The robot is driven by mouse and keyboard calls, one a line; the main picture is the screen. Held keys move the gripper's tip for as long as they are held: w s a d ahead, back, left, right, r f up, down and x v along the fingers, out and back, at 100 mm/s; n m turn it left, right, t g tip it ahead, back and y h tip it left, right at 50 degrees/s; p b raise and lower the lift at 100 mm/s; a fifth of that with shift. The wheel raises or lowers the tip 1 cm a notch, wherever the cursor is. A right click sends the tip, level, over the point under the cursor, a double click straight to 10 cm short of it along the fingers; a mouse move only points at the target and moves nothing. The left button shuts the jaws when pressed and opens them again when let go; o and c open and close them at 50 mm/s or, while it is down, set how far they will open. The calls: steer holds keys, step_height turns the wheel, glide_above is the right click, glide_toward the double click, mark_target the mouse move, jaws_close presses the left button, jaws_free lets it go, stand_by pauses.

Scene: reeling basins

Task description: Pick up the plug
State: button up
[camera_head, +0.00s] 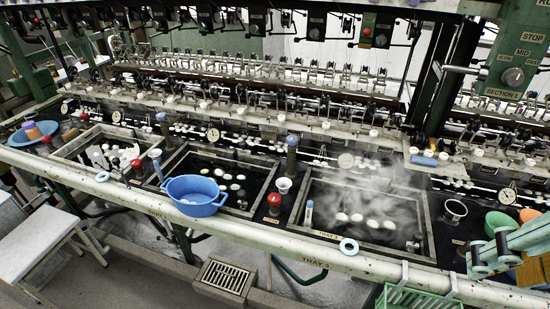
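I cannot tell for certain which thing is the plug. Several plug-like pieces show: a blue-grey upright cylinder (292,142) at the back between the middle and right basins, a similar one (155,155) by the left basin, and a small blue-topped stick (309,210) at the right basin's left edge. A pale blue ring (348,246) lies on the front rail below the right basin, and another ring (102,177) lies on the rail at the left.
A blue tub (193,196) sits at the front of the middle basin (264,167). Steam hangs over the right basin (428,238). Red-topped knobs (274,200) stand between basins. A green crate (417,299) hangs at the lower right. Reeling machinery fills the back.

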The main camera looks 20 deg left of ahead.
steer(key=shift+c, duration=0.4)
steer(key=w+a+f+n+p, duration=0.1)
steer(key=w+a, duration=0.1)
steer(key=w, duration=0.7)
steer(key=w+a+f+p, duration=0.1)
steer(key=w+a+p, duration=0.15)
steer(key=w, duration=0.65)
steer(key=w+a+f+n+p, duration=0.1)
steer(key=w+a+f, duration=0.2)
steer(key=w+a, duration=0.35)
steer(key=w+a+f+n+p, duration=0.1)
steer(key=w+a+f+n, duration=0.15)
steer(key=w+a, duration=0.4)
steer(key=w+a+f+n+y+p, duration=0.1)
steer(key=w+a+f+p, duration=0.15)
steer(key=a+f, duration=0.4)
steer(key=w+a+f+n+y+p, duration=0.1)
steer(key=w+a+f, duration=0.3)
steer(key=a, duration=0.5)
steer(key=s+a+f+n+y+p, duration=0.1)
steer(key=s+a+f+n+p, duration=0.1)
steer(key=a+f, duration=1)
steer(key=a, duration=0.4)
steer(key=shift+f+g, duration=0.3)
steer(key=shift+f, duration=0.15)
